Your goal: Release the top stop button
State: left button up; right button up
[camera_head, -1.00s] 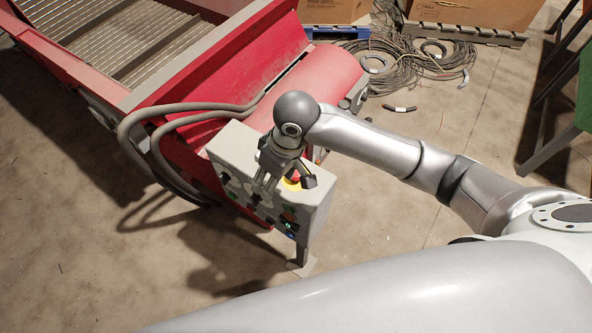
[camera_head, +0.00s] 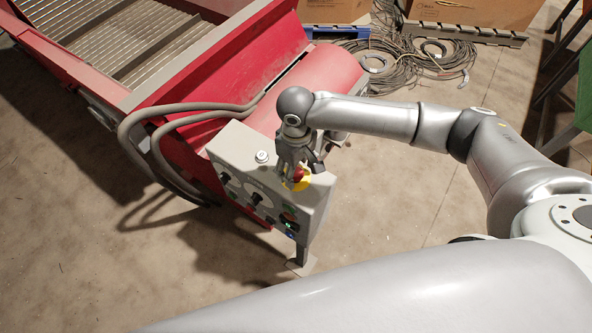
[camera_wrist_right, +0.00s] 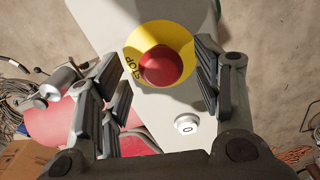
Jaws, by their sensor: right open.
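The top stop button (camera_wrist_right: 163,67) is a red mushroom button on a yellow collar (camera_wrist_right: 140,42) marked STOP. It sits on top of the grey control box (camera_head: 237,143); in the head view the red button (camera_head: 298,174) is partly hidden by my right gripper. My right gripper (camera_head: 294,178) points down over it. Whether the fingertips touch the collar cannot be told. My left gripper is not in view.
A white button marked 0 (camera_head: 262,156) stands on the box top beside the stop button. Knobs and lit buttons are on the box front. Thick grey hoses (camera_head: 160,124) run behind the box to the red machine (camera_head: 325,90). Cable coils (camera_head: 432,53) lie on the floor behind.

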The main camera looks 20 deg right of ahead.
jog(key=shift+f, duration=1.1)
